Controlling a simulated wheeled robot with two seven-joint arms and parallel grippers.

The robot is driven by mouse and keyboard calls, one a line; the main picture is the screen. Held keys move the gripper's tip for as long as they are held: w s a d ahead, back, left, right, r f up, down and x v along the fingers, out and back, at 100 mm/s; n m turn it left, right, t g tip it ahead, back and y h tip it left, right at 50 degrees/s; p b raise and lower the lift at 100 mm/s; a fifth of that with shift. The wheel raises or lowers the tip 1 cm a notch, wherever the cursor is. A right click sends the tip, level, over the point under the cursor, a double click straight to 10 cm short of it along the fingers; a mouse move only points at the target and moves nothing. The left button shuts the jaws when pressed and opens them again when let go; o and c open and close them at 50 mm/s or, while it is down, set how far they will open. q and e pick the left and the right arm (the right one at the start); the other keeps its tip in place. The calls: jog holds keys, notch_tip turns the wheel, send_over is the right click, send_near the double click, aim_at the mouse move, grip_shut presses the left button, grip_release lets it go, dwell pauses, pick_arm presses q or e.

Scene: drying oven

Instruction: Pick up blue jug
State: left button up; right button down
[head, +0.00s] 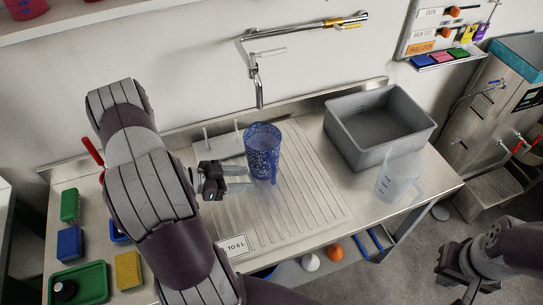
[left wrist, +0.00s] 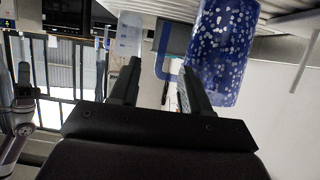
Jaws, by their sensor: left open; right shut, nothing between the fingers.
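The blue speckled jug (head: 262,145) stands upright on the ribbed drainboard (head: 300,185) of the steel counter. My left gripper (head: 240,179) is open just left of the jug's lower part, with its fingers pointing toward it. In the left wrist view the jug (left wrist: 222,50) is at the upper right, beyond the right finger of my left gripper (left wrist: 160,72). A blue loop beside the jug, apparently its handle, shows between the fingers; I cannot tell whether they touch it. My right gripper (head: 459,283) is shut and empty at the lower right, away from the counter.
A clear measuring jug (head: 397,182) stands right of the drainboard, before a grey basin (head: 378,150). A faucet (head: 258,85) hangs behind the blue jug. Sponges (head: 128,269) and a green tray (head: 98,292) lie at the left. A white label (head: 234,246) is at the front edge.

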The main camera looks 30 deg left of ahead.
aim_at(271, 177)
pick_arm(q)
jog(key=x, duration=0.3)
jog(key=p+x, duration=0.1)
jog(key=x, duration=0.6)
jog(key=shift+w+a+f, duration=0.15)
jog(key=shift+w+f, duration=0.1)
jog(key=shift+f, duration=0.2)
jog(key=shift+s, duration=0.1)
grip_shut()
jog(key=shift+r, duration=0.15)
dwell(0.4)
